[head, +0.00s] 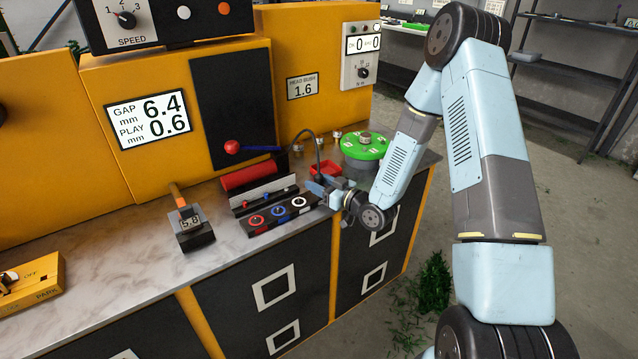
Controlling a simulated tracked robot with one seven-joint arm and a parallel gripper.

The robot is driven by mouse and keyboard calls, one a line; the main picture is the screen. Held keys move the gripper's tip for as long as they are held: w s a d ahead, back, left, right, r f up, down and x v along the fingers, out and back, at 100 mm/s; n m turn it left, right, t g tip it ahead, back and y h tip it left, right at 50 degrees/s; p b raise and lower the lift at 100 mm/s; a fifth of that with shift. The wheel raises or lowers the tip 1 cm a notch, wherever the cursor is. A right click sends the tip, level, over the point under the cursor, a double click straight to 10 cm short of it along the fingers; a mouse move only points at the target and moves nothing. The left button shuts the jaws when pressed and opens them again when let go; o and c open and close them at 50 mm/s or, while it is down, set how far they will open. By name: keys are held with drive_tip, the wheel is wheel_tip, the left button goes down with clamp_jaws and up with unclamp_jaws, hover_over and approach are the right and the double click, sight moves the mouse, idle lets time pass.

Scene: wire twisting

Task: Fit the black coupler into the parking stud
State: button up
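My gripper (318,187) is small in the head view, at the right end of the bench equipment, beside a dark block with red, blue and white rings (280,209). A thin black cable (317,146) arches down to the gripper area. I cannot make out a black coupler at its end, nor whether the fingers hold anything.
A red cylinder (249,177) and a red-knobbed lever (232,147) stand behind the ringed block. A green round turntable (364,147) and a red tray (325,169) lie behind my gripper. The bench top (110,245) is clear at left.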

drive_tip(key=o, duration=0.3)
drive_tip(key=v, duration=1.3)
drive_tip(key=shift+s+d, duration=0.25)
drive_tip(key=shift+d, duration=0.05)
drive_tip(key=shift+w, duration=0.1)
